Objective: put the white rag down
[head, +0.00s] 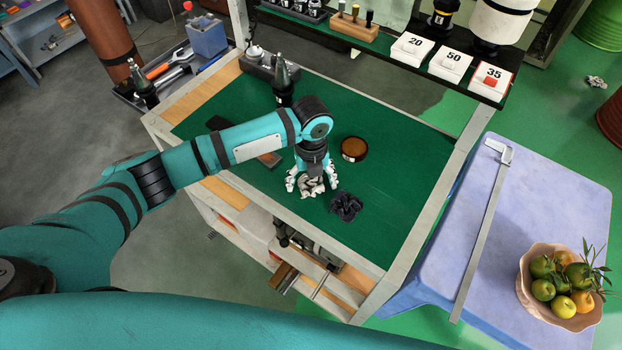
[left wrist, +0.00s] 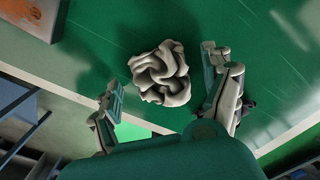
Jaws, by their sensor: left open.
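The white rag (head: 312,187) is a crumpled, off-white bundle on the green top of the tooling cart, near its front edge. In the left wrist view the rag (left wrist: 161,74) lies between and just beyond the fingertips, with gaps to both fingers. My left gripper (head: 312,183) is open and points down over the rag; its spread fingers also show in the left wrist view (left wrist: 160,85). In the head view the fingers partly hide the rag. My right gripper is not in view.
A dark crumpled cloth (head: 346,206) lies just right of the rag. A round brown tin (head: 354,149) stands behind it. A brownish block (head: 269,159) lies left of the gripper. The cart's green top (head: 405,190) is clear to the right.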

